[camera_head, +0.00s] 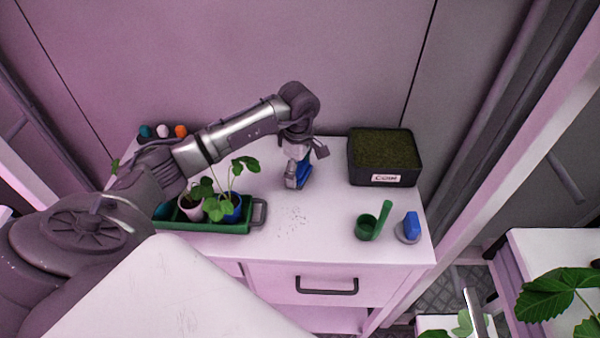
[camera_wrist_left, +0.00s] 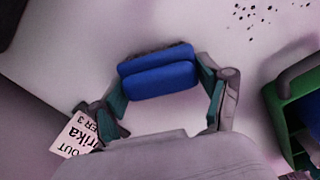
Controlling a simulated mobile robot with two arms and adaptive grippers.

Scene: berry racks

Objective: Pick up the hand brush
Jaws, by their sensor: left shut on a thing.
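The hand brush (camera_wrist_left: 158,75) has a blue body with a strip of dark bristles along its far edge in the left wrist view. My left gripper (camera_wrist_left: 160,88) is shut on it, with one finger at each end of the blue body. In the head view the blue brush (camera_head: 304,172) is partly hidden by my left gripper (camera_head: 297,178), near the middle of the white table. I cannot tell whether the bristles touch the table. My right gripper does not show.
A green tray (camera_head: 205,227) with potted seedlings stands left of the brush. A black soil box (camera_head: 385,183) stands to the right. A green scoop (camera_head: 368,228) and a blue-topped object (camera_head: 411,226) stand at the front right. Dark crumbs (camera_head: 291,218) lie in front.

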